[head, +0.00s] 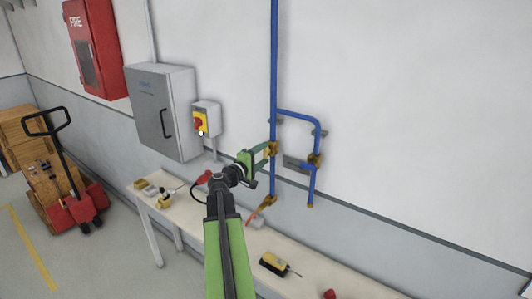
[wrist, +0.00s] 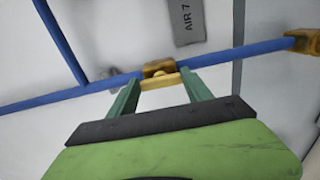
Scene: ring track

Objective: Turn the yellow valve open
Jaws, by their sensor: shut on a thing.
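The yellow valve (head: 272,149) sits on the tall blue wall pipe in the head view. In the wrist view its brass body is on the pipe, with the yellow handle (wrist: 160,83) in front of it. My gripper (head: 266,151) reaches the valve from the left in the head view. In the wrist view its green fingers (wrist: 160,80) stand on either side of the yellow handle and are shut on it. My fingers hide the handle's ends, and I cannot tell its exact angle to the pipe.
A second brass valve (head: 316,160) is on the side branch, near a grey tag (head: 294,163). The bench (head: 215,217) holds a yellow-black device (head: 274,264). A grey cabinet (head: 163,110) stands left.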

